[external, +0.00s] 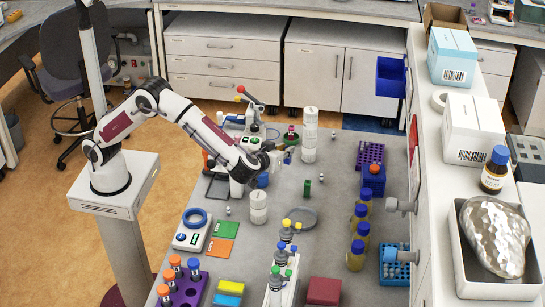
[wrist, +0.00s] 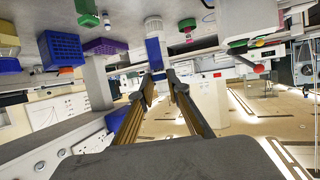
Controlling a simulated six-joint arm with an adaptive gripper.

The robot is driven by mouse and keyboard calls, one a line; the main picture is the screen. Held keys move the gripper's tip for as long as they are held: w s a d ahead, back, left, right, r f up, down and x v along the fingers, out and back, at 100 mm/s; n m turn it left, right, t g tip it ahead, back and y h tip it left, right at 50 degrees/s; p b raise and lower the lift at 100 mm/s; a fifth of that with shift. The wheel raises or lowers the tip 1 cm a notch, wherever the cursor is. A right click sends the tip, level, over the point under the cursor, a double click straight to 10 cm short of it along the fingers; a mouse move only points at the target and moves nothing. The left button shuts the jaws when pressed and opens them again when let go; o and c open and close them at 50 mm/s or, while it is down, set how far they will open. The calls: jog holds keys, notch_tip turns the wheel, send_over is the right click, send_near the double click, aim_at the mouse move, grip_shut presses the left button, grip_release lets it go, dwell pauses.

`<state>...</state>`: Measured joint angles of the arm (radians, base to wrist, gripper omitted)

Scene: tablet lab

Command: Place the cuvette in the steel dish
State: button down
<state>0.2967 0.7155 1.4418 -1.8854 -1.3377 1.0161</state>
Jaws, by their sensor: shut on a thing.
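My gripper (external: 274,155) is above the grey bench, left of its middle. In the wrist view its two dark fingers (wrist: 161,88) reach forward with a narrow gap between the tips. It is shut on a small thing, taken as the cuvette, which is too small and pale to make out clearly. The steel dish (external: 313,218) is a shallow round grey dish on the bench, to the right of and nearer the camera than my gripper.
A white stacked cylinder (external: 258,208) stands left of the dish; a taller one (external: 310,135) stands behind. A small green block (external: 307,187) is just behind the dish. Amber bottles (external: 358,238) line the right. Blue-capped and coloured stands (external: 285,260) are in front.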

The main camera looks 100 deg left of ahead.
jog(key=w+d+m+t+h, duration=0.1)
jog(key=w+d+m+t, duration=0.1)
jog(key=d, duration=0.6)
jog(key=w+d+m+t+h, duration=0.2)
jog(key=w+d+m+t, duration=0.1)
jog(key=w+d, duration=0.2)
jog(key=d, duration=0.2)
jog(key=shift+d+r, duration=0.35)
jog(key=shift+r, duration=0.05)
send_over(302, 218)
jog(key=s+d, duration=0.1)
jog(key=d, duration=0.1)
notch_tip(302, 218, down, 6)
jog(key=shift+s+d+f, duration=0.15)
jog(key=shift+s, duration=0.05)
jog(key=shift+f, duration=1.9)
jog(key=shift+f, duration=0.15)
